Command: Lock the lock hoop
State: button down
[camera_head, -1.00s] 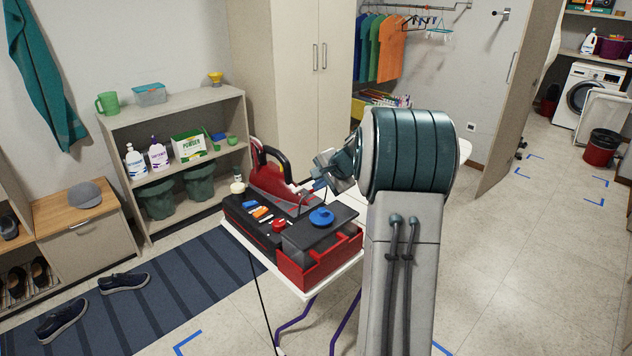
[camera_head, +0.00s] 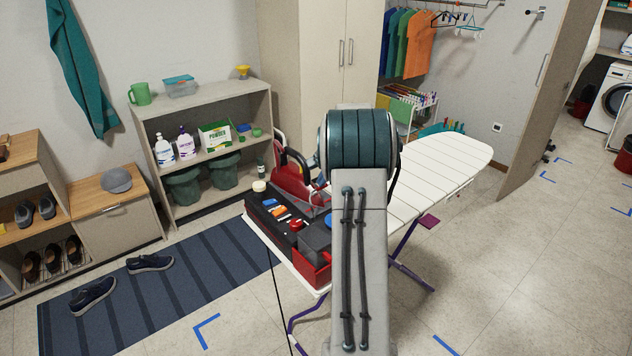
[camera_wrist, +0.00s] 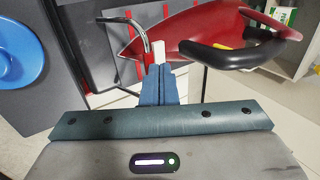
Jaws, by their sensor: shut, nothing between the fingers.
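In the wrist view my gripper (camera_wrist: 158,72) has its blue fingers together and empty. A curved metal rod (camera_wrist: 134,24), which looks like the lock hoop, arches just up and left of the fingertips. A small white piece (camera_wrist: 159,52) shows right at the tips; I cannot tell whether they touch it. A red tool (camera_wrist: 185,32) with a black handle (camera_wrist: 230,54) lies beyond and to the right. In the head view the red tool (camera_head: 288,177) stands behind the black and red toolbox (camera_head: 262,209). My arm hides the gripper and the hoop there.
The toolbox rests on a white ironing board (camera_head: 440,168) that extends to the right. A blue round piece (camera_wrist: 18,58) is at left in the wrist view. A shelf unit (camera_head: 212,104) stands behind, a striped mat (camera_head: 190,290) lies left, and the floor at right is mostly clear.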

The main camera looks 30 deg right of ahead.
jog(key=shift+w+d+f, duration=0.1)
jog(key=shift+w+f, duration=0.2)
jog(key=shift+w, duration=0.3)
jog(key=shift+w+f+b, duration=0.2)
jog(key=shift+w+b, duration=0.1)
jog(key=shift+w, duration=0.2)
jog(key=shift+w+f+b, duration=0.2)
jog(key=shift+w+b, duration=0.1)
jog(key=shift+w, duration=0.2)
jog(key=shift+f, duration=0.1)
dwell(0.9)
jog(key=shift+s+f+b, duration=0.2)
jog(key=shift+s+b, duration=0.2)
jog(key=shift+b, duration=0.15)
jog(key=shift+s, duration=0.35)
jog(key=shift+r, duration=0.1)
notch_tip(320, 180, up, 14)
jog(key=s, duration=0.1)
jog(key=shift+s+p, duration=0.2)
jog(key=shift+p, duration=0.1)
